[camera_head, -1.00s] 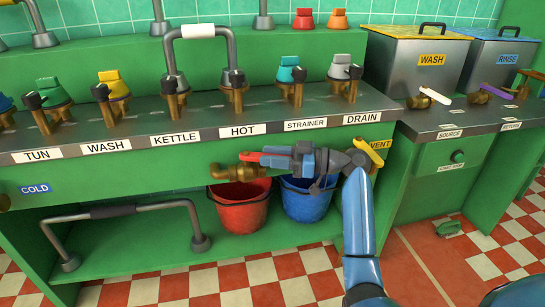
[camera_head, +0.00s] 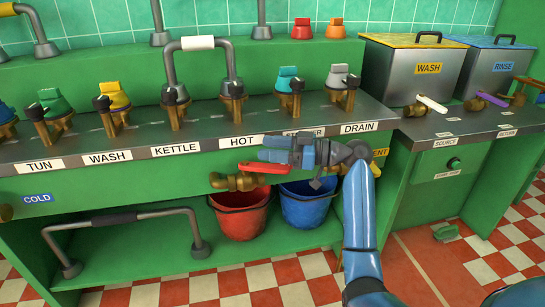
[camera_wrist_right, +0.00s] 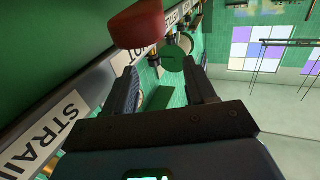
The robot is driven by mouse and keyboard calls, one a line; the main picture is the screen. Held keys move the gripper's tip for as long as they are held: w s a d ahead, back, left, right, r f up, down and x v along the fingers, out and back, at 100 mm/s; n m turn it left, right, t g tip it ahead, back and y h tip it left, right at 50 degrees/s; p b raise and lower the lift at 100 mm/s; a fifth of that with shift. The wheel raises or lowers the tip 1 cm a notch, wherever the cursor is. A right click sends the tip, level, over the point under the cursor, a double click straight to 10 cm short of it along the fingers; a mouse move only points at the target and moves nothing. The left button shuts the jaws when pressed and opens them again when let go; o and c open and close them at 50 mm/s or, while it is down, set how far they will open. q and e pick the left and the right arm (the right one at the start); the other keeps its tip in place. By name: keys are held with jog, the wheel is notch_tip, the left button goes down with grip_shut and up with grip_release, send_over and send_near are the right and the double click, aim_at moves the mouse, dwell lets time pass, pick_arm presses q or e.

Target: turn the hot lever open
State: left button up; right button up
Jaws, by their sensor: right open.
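The red hot lever (camera_head: 265,167) sits on a brass valve (camera_head: 237,182) on the green front panel, under the HOT label (camera_head: 242,142). It lies roughly level and points right. My right gripper (camera_head: 264,149) is open just above the lever in the head view, its fingers pointing left. I cannot tell whether it touches the lever. In the right wrist view a red rounded piece (camera_wrist_right: 136,28), apparently the lever, shows beyond the left finger, not between the fingers of the gripper (camera_wrist_right: 160,82). My left gripper is out of view.
A red bucket (camera_head: 240,215) and a blue bucket (camera_head: 308,205) stand below on the shelf. The counter edge with its labels (camera_head: 175,151) runs just above the gripper. A yellow vent lever (camera_head: 380,153) is partly hidden behind my right wrist. A grey rail (camera_head: 120,220) stands at lower left.

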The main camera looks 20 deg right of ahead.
aim_at(273, 166)
notch_tip(273, 166, up, 14)
jog(key=p, duration=0.4)
jog(key=shift+r, duration=0.15)
